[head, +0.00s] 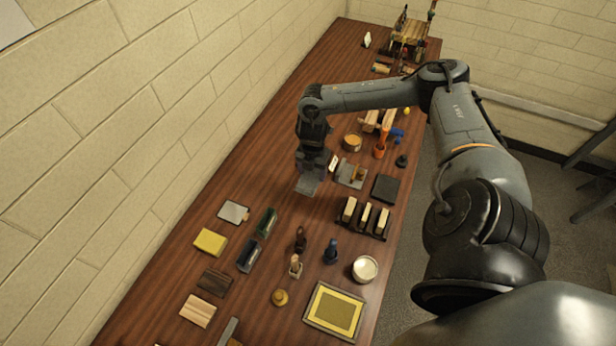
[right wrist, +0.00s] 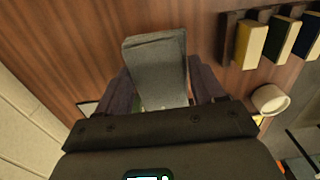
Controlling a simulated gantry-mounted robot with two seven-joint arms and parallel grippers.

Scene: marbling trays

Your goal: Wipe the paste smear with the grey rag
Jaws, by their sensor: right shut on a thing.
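My right gripper (head: 311,168) hangs over the middle of the table in the head view. It is shut on the grey rag (head: 307,185), which sticks out below the fingers. In the right wrist view the rag (right wrist: 156,68) is a flat grey piece between the two dark fingers, with wood tabletop behind it. I cannot tell from the frames whether the rag touches the table. I cannot make out the paste smear in either view; the arm and rag may hide it. My left gripper is not in view.
The wooden table (head: 170,290) runs along a block wall. Near the gripper are a grey plate (head: 346,181), a black square (head: 385,188) and a rack of pale blocks (head: 366,218). Bare wood lies left of the gripper.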

